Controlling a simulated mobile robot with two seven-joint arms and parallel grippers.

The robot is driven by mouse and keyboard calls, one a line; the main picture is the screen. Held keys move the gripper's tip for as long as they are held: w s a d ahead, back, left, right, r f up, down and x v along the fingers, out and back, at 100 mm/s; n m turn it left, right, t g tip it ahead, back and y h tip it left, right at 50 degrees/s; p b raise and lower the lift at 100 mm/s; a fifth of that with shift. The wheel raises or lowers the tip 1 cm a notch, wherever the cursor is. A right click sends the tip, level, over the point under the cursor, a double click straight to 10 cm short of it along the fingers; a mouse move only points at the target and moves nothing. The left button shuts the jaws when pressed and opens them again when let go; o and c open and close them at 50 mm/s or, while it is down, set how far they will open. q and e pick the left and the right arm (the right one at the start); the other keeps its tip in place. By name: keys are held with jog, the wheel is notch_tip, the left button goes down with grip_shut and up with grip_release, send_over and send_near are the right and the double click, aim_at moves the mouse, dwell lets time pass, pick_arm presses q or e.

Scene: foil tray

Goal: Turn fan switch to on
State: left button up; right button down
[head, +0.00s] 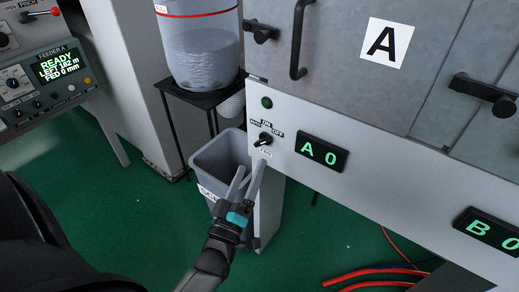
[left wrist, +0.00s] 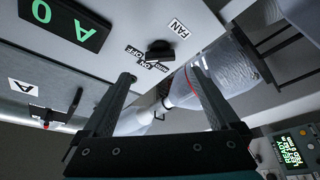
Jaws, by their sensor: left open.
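The fan switch (head: 263,140) is a small black rotary knob on the pale front panel of the machine. Labels AUTO, ON and OFF sit around its upper side and a FAN label below it. I cannot tell for sure which label the knob points at. In the left wrist view the knob (left wrist: 160,50) shows just beyond the fingertips, roughly between them. My left gripper (head: 251,170) is open and empty, its fingers pointing up toward the panel just below the switch, apart from the knob. My right gripper is not in view.
A green lamp (head: 267,102) sits above the switch and an A 0 display (head: 321,153) right of it. A grey bin (head: 218,158) stands behind the gripper, below a clear container (head: 203,50). A feeder console (head: 45,80) is at left; red hoses (head: 375,275) lie on the floor.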

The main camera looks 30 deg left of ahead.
aim_at(260, 145)
pick_arm(q)
jog(key=b+x, duration=0.1)
jog(key=x, duration=0.6)
jog(key=shift+w, duration=0.15)
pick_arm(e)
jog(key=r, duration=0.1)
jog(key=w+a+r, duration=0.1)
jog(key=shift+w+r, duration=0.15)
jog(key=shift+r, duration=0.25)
pick_arm(q)
jog(key=shift+f, duration=0.1)
jog(key=c, duration=1.4)
